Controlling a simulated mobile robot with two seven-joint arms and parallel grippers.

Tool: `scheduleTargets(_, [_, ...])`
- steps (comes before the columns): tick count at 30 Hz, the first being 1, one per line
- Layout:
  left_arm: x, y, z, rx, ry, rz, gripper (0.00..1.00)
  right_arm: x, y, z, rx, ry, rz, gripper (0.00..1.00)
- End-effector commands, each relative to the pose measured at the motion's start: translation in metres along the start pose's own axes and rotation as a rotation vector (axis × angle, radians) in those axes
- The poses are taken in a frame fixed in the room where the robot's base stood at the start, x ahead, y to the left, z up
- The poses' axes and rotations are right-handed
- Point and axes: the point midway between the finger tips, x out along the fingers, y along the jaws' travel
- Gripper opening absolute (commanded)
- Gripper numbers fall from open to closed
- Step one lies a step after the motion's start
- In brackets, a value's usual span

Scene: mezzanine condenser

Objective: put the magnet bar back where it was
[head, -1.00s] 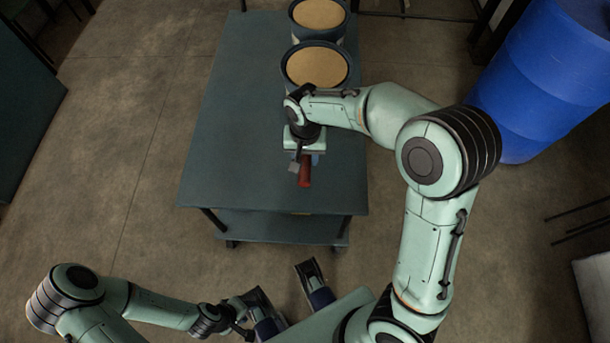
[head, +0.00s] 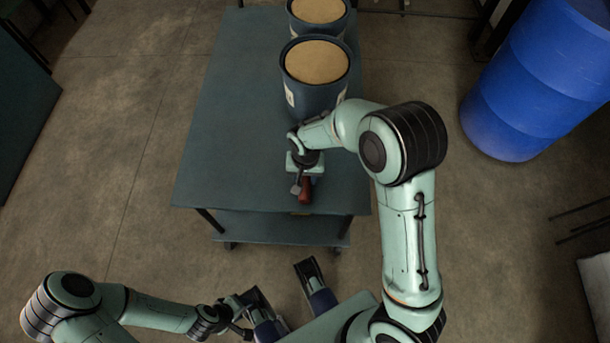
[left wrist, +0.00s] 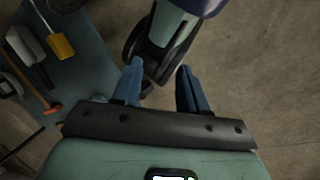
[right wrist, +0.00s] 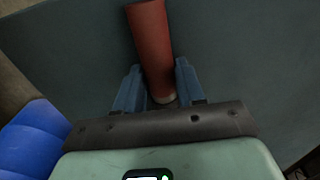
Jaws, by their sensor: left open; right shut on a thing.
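A red cylindrical bar (right wrist: 148,40), which I take to be the magnet bar, is between the two blue fingers of my right gripper (right wrist: 156,85). In the head view the bar (head: 305,191) shows below the wrist, over the near right part of the dark table (head: 225,170). My right gripper is shut on it. I cannot tell whether the bar touches the tabletop. My left gripper (left wrist: 161,82) is open and empty, low at the front by my body, away from the table.
Two drums with tan tops, one nearer (head: 316,62) and one farther (head: 318,10), stand at the table's right side. A blue barrel (head: 535,85) stands on the floor at right. The table's left part is clear. Several tools, one yellow (left wrist: 61,46), lie at left in the left wrist view.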

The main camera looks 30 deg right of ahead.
Motion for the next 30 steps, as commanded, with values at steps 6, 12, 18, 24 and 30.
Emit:
scheduleTargets(6, [0.002, -0.001, -0.002, -0.001, 0.006, 0.000, 0.43, 0.003, -0.001, 0.000, 0.000, 0.001, -0.001, 0.00])
scheduleTargets(12, [0.001, -0.001, -0.002, -0.001, 0.007, 0.000, 0.43, 0.003, 0.000, 0.000, 0.000, 0.000, 0.000, 0.64])
scheduleTargets(18, [0.001, 0.000, -0.002, -0.001, 0.005, 0.000, 0.43, 0.001, 0.000, 0.000, 0.000, 0.001, -0.001, 0.64])
scheduleTargets(24, [-0.008, 0.003, 0.010, 0.002, -0.026, 0.001, 0.43, -0.023, -0.001, -0.001, 0.000, 0.004, -0.004, 0.64])
scheduleTargets(30, [-0.019, 0.006, 0.021, 0.004, -0.059, 0.000, 0.43, -0.068, -0.001, -0.001, 0.000, 0.005, -0.005, 0.64])
